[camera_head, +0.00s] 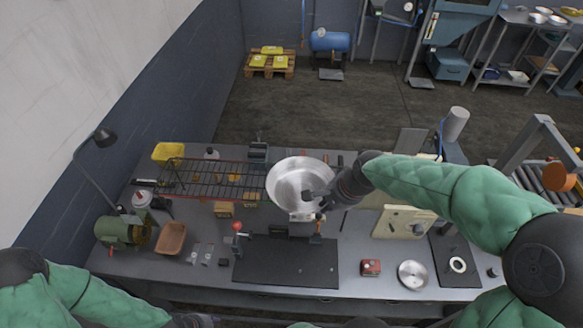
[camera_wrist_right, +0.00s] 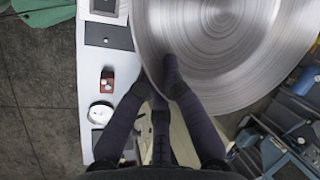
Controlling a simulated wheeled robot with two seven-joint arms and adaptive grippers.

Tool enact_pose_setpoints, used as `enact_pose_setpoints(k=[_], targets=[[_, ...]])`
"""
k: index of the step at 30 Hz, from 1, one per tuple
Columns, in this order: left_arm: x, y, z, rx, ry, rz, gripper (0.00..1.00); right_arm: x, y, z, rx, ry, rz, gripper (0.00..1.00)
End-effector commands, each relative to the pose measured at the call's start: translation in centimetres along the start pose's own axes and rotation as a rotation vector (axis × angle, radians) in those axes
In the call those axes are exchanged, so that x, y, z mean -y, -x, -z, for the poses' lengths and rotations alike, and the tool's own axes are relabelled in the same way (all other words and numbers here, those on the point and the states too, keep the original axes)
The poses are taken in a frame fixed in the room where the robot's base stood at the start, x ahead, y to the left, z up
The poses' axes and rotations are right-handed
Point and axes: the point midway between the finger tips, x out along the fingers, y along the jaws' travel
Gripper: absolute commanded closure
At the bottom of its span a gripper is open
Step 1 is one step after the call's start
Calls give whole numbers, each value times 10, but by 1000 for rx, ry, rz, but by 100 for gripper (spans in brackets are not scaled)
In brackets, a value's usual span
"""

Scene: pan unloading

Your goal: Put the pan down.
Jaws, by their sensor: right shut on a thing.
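The pan (camera_head: 290,182) is a shiny round metal dish, held above the workbench with its inside facing up. My right gripper (camera_head: 318,197) is shut on the pan's near right rim. In the right wrist view, the pan (camera_wrist_right: 240,55) fills the upper right, and the fingers of my right gripper (camera_wrist_right: 165,82) meet at its edge. The pan hides part of the bench below it. My left arm comes in at the lower left; only a dark part of its gripper (camera_head: 192,320) shows at the bottom edge, so its fingers are hidden.
The grey workbench (camera_head: 335,220) carries a black wire rack (camera_head: 205,178) left of the pan, and a dark mat (camera_head: 285,262) in front. A brown tray (camera_head: 171,238), a green machine (camera_head: 122,232), a red box (camera_head: 371,267) and a small metal dish (camera_head: 412,274) also stand there.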

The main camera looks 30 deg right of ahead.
Motion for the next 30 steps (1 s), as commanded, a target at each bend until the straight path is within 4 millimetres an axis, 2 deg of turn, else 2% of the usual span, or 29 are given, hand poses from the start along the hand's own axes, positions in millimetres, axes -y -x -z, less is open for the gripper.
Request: enact_pose_setpoints(k=[5,18,24,30], targets=[[-1,2,-3,6,1,0,60,8,-9,12,0,0,0,100],[-4,12,-2,4,0,0,60,44,-58,69,-1,-2,1,100],[-5,14,-2,4,0,0,60,47,-94,88,1,-1,-1,100],[-5,16,-2,4,0,0,60,51,-114,100,-1,0,1,100]])
